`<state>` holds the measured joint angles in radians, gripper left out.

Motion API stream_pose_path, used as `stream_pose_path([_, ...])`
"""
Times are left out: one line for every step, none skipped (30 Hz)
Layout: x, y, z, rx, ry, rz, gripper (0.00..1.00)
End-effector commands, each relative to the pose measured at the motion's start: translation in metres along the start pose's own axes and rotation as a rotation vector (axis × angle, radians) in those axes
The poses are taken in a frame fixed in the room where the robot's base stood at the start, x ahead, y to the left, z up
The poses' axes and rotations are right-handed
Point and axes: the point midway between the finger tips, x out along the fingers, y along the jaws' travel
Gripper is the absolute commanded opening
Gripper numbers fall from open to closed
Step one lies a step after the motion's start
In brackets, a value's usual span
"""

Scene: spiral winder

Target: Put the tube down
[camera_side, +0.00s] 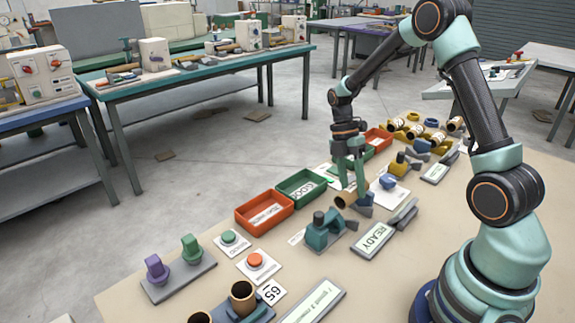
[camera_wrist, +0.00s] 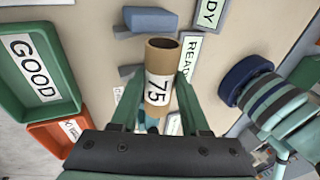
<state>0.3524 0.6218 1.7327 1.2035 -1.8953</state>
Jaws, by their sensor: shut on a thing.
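My gripper (camera_side: 352,178) is shut on a brown cardboard tube (camera_side: 345,199). In the wrist view, the tube (camera_wrist: 162,58) sits between the two teal fingers (camera_wrist: 155,88), with a white label reading 75 and its open dark end facing away from my wrist. In the side view the tube is low over the beige table, beside the green GOOD bin (camera_side: 277,184) and behind the teal clamp-like device (camera_side: 318,236). I cannot tell whether it touches the table.
An orange-red bin (camera_side: 241,216) stands left of the green one. READY signs (camera_side: 374,240) lie right of the teal device. Green (camera_side: 229,237) and orange (camera_side: 256,261) buttons sit at the front left. Several tubes (camera_side: 396,124) rest in yellow holders at the back.

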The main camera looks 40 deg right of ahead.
Motion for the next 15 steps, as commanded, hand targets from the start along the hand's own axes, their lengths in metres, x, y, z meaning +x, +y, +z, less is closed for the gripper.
stream_pose_path([0.004,0.001,0.000,0.000,0.001,-0.002,0.00])
stream_pose_path([0.007,0.003,0.001,0.000,0.001,-0.002,0.00])
stream_pose_path([0.012,0.004,0.002,0.000,0.001,-0.002,0.00])
stream_pose_path([0.016,0.006,0.002,0.000,0.001,-0.004,0.00])
stream_pose_path([0.021,0.008,0.003,0.000,0.001,-0.003,0.00])
stream_pose_path([0.026,0.010,0.003,0.000,0.001,-0.004,0.00])
stream_pose_path([0.030,0.012,0.004,0.000,0.001,-0.004,0.00])
stream_pose_path([0.033,0.013,0.004,0.000,0.001,-0.002,0.00])
stream_pose_path([0.037,0.015,0.005,0.000,0.001,-0.003,0.00])
stream_pose_path([0.038,0.015,0.005,0.000,0.001,-0.002,0.00])
stream_pose_path([0.040,0.016,0.005,0.000,0.000,-0.001,0.00])
stream_pose_path([0.040,0.017,0.006,0.000,0.000,0.000,0.00])
stream_pose_path([0.040,0.017,0.006,0.000,0.000,0.001,0.00])
stream_pose_path([0.040,0.017,0.006,0.000,0.000,0.001,0.00])
stream_pose_path([0.040,0.017,0.006,0.000,0.000,0.001,0.00])
